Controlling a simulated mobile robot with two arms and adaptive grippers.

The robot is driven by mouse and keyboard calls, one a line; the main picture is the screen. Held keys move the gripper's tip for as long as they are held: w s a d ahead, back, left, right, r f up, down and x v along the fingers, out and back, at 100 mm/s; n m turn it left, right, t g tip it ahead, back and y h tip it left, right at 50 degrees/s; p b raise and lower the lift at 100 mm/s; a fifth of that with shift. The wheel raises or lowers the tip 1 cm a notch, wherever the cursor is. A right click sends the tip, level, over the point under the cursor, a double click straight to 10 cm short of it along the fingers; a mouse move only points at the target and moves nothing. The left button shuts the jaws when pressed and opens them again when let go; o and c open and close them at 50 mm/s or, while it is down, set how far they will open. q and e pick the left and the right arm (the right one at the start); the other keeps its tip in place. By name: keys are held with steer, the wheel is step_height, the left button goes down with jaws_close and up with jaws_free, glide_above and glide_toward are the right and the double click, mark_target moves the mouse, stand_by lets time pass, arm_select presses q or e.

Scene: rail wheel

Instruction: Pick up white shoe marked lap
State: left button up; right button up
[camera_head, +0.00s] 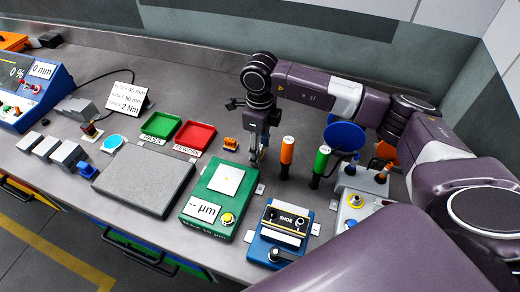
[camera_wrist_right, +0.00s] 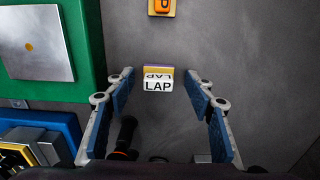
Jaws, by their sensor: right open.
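The white shoe marked LAP (camera_wrist_right: 158,85) sits on the grey bench top in the right wrist view, with a yellow and purple strip along its far edge. My right gripper (camera_wrist_right: 160,92) is open, its two blue-padded fingers on either side of the shoe, apart from it. In the head view my right gripper (camera_head: 258,155) points down at the bench, and I cannot make out the shoe there. My left gripper is not in view.
A green gauge block (camera_head: 212,200) and a blue SHOE fixture (camera_head: 283,232) stand in front of the right gripper. Orange (camera_head: 287,152) and green (camera_head: 321,160) handled tools stand upright to its right. A small orange item (camera_head: 230,143) lies to its left.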

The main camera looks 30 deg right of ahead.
steer(key=shift+a, duration=0.15)
steer(key=shift+c, duration=0.2)
steer(key=c, duration=1.2)
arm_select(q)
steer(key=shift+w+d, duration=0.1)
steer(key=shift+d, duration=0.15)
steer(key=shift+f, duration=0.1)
arm_select(e)
steer(key=shift+r, duration=0.1)
steer(key=shift+w+r, duration=0.1)
steer(key=shift+r, duration=0.15)
arm_select(q)
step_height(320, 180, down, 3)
steer(key=b, duration=0.3)
arm_select(e)
step_height(320, 180, up, 19)
steer(key=shift+r, duration=0.2)
